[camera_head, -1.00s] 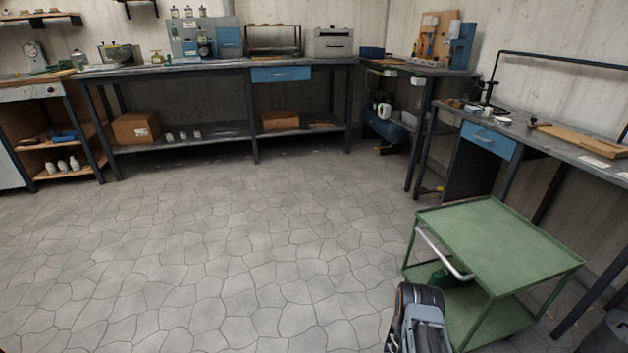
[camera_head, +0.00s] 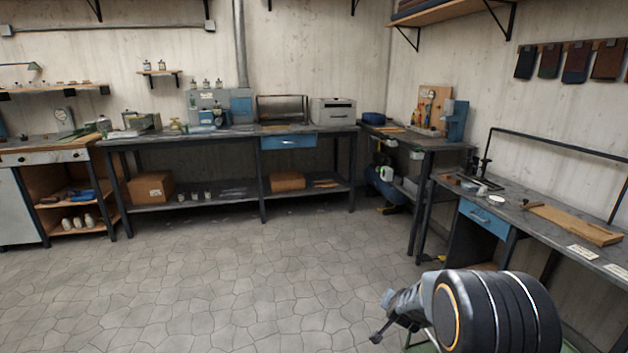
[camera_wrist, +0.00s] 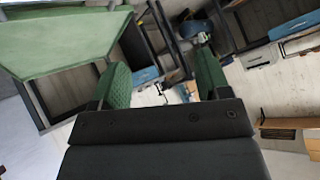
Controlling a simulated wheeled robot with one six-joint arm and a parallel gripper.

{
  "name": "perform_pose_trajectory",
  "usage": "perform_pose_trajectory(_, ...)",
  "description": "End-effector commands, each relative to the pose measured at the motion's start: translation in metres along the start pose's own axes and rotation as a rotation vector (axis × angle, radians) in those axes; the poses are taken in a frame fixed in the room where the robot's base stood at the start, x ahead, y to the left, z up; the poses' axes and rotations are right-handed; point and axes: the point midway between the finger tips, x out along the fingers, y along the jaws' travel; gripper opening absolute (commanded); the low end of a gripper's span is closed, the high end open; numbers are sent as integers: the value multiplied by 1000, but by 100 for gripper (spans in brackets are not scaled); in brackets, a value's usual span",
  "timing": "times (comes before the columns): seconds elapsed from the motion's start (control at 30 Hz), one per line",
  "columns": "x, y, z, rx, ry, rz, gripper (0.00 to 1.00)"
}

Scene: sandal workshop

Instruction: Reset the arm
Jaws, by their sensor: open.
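My gripper (camera_wrist: 161,88) shows in the wrist view as two green-padded fingers set wide apart, open with nothing between them. In the head view my arm is folded up at the lower right, and the gripper end (camera_head: 381,333) points left and down above the floor. The green cart (camera_wrist: 62,42) fills the upper left of the wrist view, tilted by the camera's angle. In the head view my arm hides nearly all of the cart; only a green sliver (camera_head: 424,346) shows at the bottom edge.
A long workbench (camera_head: 225,133) with machines and a blue drawer (camera_head: 289,142) runs along the back wall. A side bench (camera_head: 545,229) with a wooden board (camera_head: 577,224) stands at right. Cardboard boxes (camera_head: 151,188) sit on the lower shelf. The tiled floor (camera_head: 230,290) at centre-left is clear.

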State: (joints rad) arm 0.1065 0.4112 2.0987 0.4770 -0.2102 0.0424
Motion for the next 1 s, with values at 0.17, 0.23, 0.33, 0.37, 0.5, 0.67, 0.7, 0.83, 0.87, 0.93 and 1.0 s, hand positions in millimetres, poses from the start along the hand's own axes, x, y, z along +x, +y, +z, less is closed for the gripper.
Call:
perform_pose_trajectory(0.17, -150, -52, -35, -191, -183, -101, 70)
perform_pose_trajectory(0.23, -201, -58, -38, -270, -250, -116, 70)
perform_pose_trajectory(0.33, -265, -58, -36, -374, -336, -117, 70)
perform_pose_trajectory(0.37, -282, -56, -36, -403, -358, -114, 70)
perform_pose_trajectory(0.5, -345, -44, -31, -512, -442, -87, 70)
perform_pose_trajectory(0.67, -387, -29, -26, -587, -501, -52, 70)
perform_pose_trajectory(0.7, -393, -27, -25, -598, -510, -46, 70)
perform_pose_trajectory(0.83, -403, -21, -22, -619, -529, -32, 70)
perform_pose_trajectory(0.87, -404, -20, -21, -621, -530, -31, 70)
perform_pose_trajectory(0.93, -405, -19, -21, -623, -532, -29, 70)
perform_pose_trajectory(1.0, -404, -19, -20, -623, -532, -29, 68)
